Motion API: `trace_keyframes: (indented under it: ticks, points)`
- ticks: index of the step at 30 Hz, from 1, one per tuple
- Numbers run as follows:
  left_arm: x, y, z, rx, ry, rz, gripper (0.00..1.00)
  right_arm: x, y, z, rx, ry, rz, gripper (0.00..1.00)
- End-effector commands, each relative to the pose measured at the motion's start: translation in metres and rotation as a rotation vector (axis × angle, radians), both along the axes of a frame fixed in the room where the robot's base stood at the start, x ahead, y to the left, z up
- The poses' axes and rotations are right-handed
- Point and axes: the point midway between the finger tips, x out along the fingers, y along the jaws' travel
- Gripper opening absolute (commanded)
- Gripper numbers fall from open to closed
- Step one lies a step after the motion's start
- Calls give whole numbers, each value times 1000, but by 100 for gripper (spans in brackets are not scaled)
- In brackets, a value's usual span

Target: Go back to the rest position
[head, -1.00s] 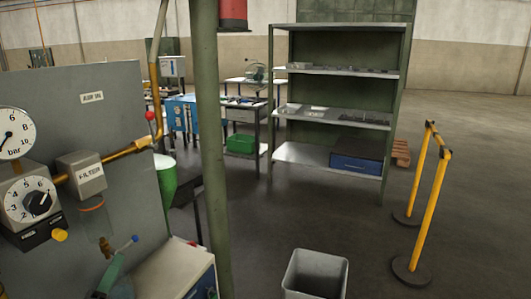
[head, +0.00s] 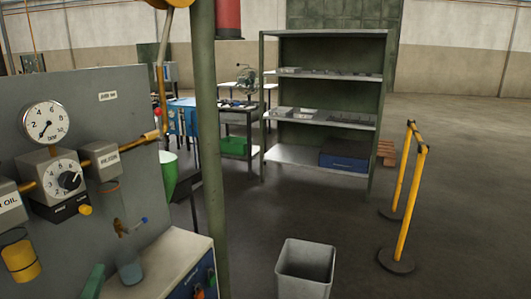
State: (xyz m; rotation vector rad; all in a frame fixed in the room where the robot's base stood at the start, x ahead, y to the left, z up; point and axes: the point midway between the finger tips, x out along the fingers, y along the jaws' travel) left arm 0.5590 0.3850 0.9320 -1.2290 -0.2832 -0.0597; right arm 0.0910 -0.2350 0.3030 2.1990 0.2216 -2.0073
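The rest position is not marked by any object in view. At the bottom left of the head view, a small green piece (head: 93,281), apparently part of my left gripper, stands in front of the grey panel (head: 105,135). The frame edge cuts it off, and I cannot tell whether the gripper is open or shut. I see nothing held in it. My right gripper is not in view.
The panel carries a pressure gauge (head: 45,121), a dial (head: 58,181) and a filter (head: 108,161). A green post (head: 208,150) stands right of it. A grey bin (head: 305,268), shelving (head: 325,153) and a yellow barrier (head: 408,195) stand beyond. Floor between them is clear.

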Motion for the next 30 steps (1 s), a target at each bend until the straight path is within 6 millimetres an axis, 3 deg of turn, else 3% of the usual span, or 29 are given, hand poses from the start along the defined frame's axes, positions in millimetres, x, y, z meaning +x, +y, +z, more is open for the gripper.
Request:
trace_keyframes:
  ticks: [8, 11, 14, 18, 21, 25, 30]
  points:
    - [-23, 9, -16, -341, 26, 114, 30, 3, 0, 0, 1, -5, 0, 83]
    - [-37, 10, -33, -524, 61, 173, 30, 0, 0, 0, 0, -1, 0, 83]
    - [-59, 4, -63, -760, 132, 252, 30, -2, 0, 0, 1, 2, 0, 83]
    - [-111, -35, -128, -1164, 336, 413, 30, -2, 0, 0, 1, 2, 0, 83]
    - [-149, -68, -161, -1352, 487, 514, 30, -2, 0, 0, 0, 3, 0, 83]
    - [-188, -103, -184, -1493, 640, 610, 30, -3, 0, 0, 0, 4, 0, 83]
    - [-231, -139, -199, -1597, 806, 706, 30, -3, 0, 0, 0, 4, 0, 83]
